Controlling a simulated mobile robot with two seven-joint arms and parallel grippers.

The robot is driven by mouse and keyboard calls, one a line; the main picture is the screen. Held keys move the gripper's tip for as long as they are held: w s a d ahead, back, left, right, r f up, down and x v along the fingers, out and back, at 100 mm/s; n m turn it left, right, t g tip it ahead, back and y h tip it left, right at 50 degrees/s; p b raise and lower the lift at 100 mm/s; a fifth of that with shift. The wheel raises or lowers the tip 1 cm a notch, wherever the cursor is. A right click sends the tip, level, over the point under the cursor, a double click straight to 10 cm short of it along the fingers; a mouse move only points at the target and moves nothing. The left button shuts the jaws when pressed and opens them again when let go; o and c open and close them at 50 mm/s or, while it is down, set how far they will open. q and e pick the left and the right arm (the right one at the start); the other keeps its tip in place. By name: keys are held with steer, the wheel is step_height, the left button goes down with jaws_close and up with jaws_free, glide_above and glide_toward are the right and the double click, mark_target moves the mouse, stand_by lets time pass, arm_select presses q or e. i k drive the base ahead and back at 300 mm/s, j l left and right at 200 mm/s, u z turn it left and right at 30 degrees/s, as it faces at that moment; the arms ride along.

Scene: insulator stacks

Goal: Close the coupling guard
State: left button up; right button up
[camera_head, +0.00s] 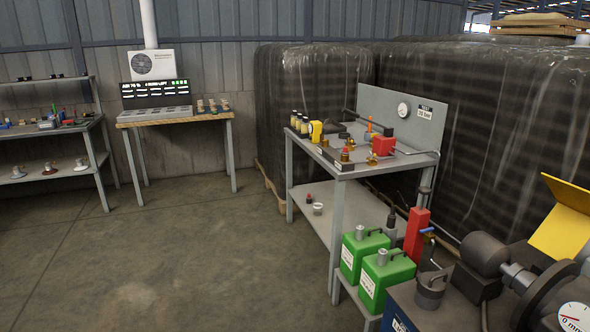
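The coupling guard (562,222) is a yellow sheet-metal cover at the right edge of the head view. It stands tilted up and open above the machine, and its right part is cut off by the picture edge. Below it, a grey shaft (517,278) runs from a dark motor-like body (484,253) to a large dark round flange (545,296), uncovered. A dial marked in mm (573,319) sits at the lower right corner. Neither of my grippers is in view.
A grey test bench (338,205) with fittings stands left of the machine. Wrapped pallets (490,130) stand behind. The concrete floor (190,260) at left is clear.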

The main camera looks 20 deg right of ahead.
mark_target(565, 230)
steer(key=i+z, duration=0.5)
steer(key=i+j+z, duration=0.3)
steer(key=i+z, duration=0.15)
